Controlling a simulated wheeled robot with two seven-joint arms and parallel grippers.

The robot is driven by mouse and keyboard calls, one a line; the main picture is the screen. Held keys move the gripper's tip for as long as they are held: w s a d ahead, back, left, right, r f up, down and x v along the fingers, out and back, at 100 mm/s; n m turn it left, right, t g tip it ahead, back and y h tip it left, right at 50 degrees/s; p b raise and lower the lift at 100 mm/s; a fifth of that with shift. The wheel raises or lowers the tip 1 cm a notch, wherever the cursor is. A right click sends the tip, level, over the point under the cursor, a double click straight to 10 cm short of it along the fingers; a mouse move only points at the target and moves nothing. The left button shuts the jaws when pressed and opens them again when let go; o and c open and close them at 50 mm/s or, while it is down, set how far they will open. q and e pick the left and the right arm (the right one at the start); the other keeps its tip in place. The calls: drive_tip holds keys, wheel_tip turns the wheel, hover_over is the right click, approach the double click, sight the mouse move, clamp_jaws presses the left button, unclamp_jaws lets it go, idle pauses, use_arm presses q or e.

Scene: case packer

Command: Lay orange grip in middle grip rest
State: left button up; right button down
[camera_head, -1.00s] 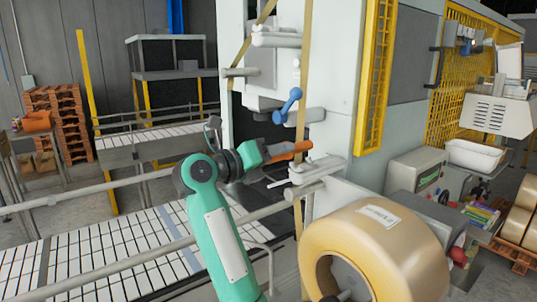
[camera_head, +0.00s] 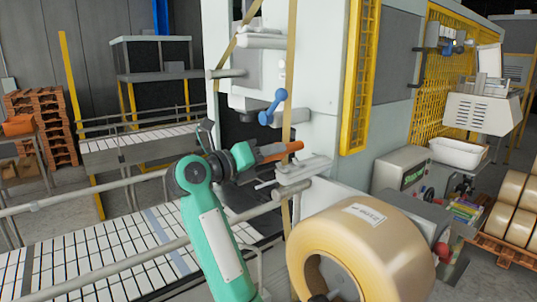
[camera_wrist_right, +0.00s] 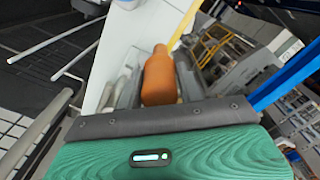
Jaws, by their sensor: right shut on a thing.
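The orange grip (camera_head: 281,150) is held by my right gripper (camera_head: 256,156) in front of the machine, just above and left of a pale grey bracket (camera_head: 305,168). In the right wrist view the orange grip (camera_wrist_right: 160,78) stands between the two dark fingers of my right gripper (camera_wrist_right: 160,88), its rounded end pointing away. The fingers are shut on it. I cannot tell for sure which fixture is the middle grip rest, or whether the grip touches the bracket. My left gripper is not in view.
A blue handle (camera_head: 272,107) sits on the machine front above the orange grip. A large tan tape roll (camera_head: 385,235) is close at the lower right. A tape strand (camera_head: 290,70) runs down the machine. A roller conveyor (camera_head: 100,255) lies to the left.

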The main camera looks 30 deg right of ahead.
drive_tip(key=shift+f+b, duration=0.95)
drive_tip(key=shift+f, duration=0.35)
unclamp_jaws()
idle(0.3)
drive_tip(key=a+b, duration=0.1)
drive_tip(key=a, duration=0.9)
drive_tip(key=shift+s+b, duration=0.4)
idle(0.5)
idle(0.4)
